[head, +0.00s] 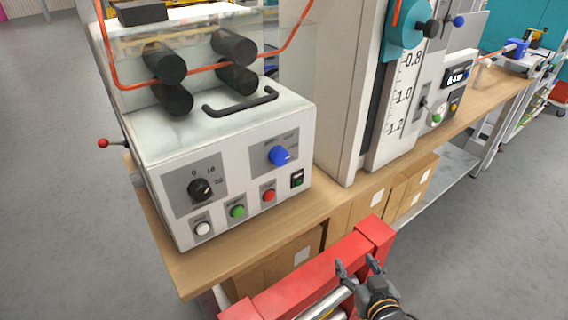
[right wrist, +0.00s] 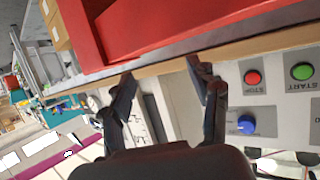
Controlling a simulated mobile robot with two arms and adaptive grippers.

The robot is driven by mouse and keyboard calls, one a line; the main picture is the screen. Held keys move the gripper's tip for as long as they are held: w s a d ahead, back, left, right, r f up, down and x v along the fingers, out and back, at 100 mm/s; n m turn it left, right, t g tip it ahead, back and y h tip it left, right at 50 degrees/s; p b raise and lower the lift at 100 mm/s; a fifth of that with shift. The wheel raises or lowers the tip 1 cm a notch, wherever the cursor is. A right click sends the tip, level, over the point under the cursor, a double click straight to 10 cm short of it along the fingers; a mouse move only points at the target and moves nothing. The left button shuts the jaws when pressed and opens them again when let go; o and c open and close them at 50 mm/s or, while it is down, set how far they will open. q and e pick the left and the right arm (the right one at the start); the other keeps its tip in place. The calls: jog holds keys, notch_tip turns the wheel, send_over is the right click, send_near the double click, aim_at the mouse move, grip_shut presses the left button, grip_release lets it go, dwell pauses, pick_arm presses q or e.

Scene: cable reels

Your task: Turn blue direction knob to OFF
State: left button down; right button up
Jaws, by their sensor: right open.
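The blue direction knob (head: 279,155) is on a grey plate at the upper right of the white machine's front panel (head: 235,180). Its pointer angle is too small to read, and so are the labels around it. The knob also shows in the right wrist view (right wrist: 246,124), to the right of my fingers and apart from them. My right gripper (head: 360,267) is open and empty. It is in front of the bench, low and to the right of the knob, by the red frame. Its two spread fingers also show in the right wrist view (right wrist: 163,78). My left gripper is not in view.
A black dial (head: 200,188) and white, green and red (head: 268,195) buttons share the panel, with a small black switch (head: 297,179). The wooden bench edge (head: 205,272) runs below. The red frame (head: 310,275) stands in front. A tall scaled unit (head: 395,95) is at right.

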jog(key=w+a+r+n+t+y, duration=0.1)
jog(key=w+a+r+t+y, duration=0.25)
jog(key=r, duration=0.35)
jog(key=n+t+y, duration=0.2)
jog(key=n+y, duration=0.3)
jog(key=y, duration=0.3)
send_near(283, 160)
jog(key=shift+g, duration=0.25)
jog(key=p+x, duration=0.1)
jog(key=x, duration=0.3)
jog(key=p+x, duration=0.1)
jog(key=x, duration=0.4)
jog(key=shift+r, duration=0.25)
jog(key=shift+s, duration=0.1)
jog(key=shift+d, duration=0.1)
jog(key=c, duration=1.2)
